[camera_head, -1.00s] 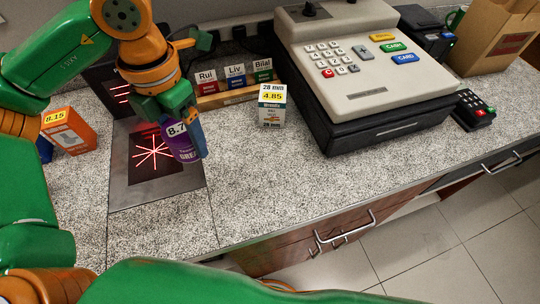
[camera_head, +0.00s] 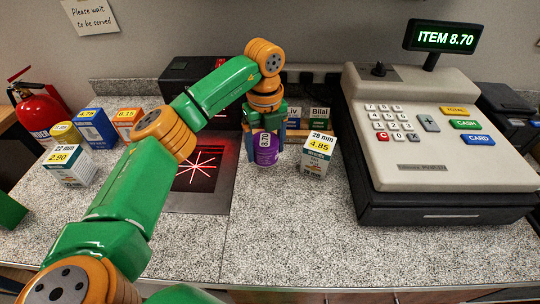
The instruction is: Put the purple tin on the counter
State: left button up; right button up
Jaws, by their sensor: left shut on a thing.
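The purple tin (camera_head: 265,151) is a small upright cylinder with a white 8.70 label on its upper part. It is at the speckled grey counter (camera_head: 300,225), just right of the scanner plate (camera_head: 205,203); whether its base touches the counter I cannot tell. My left gripper (camera_head: 267,135) reaches down from above, its blue fingers on either side of the tin, shut on it. My right gripper is not in view.
A white 4.85 box (camera_head: 318,153) stands close right of the tin. The cash register (camera_head: 430,135) fills the right; its display (camera_head: 444,38) reads ITEM 8.70. Several priced goods, including a 2.90 box (camera_head: 71,164), stand at left. The front counter is clear.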

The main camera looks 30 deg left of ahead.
aim_at(267, 138)
pick_arm(q)
jog(key=f+p, duration=0.1)
jog(key=f, duration=0.1)
jog(key=w+f+p, duration=0.1)
jog(key=f, duration=0.1)
jog(key=shift+a, duration=0.1)
jog(key=shift+f, duration=0.2)
jog(key=shift+f, duration=0.2)
jog(key=o, duration=1.4)
jog(key=shift+r, duration=0.5)
notch_tip(267, 138, up, 12)
jog(key=shift+f+b, duration=0.2)
jog(key=shift+b, duration=0.75)
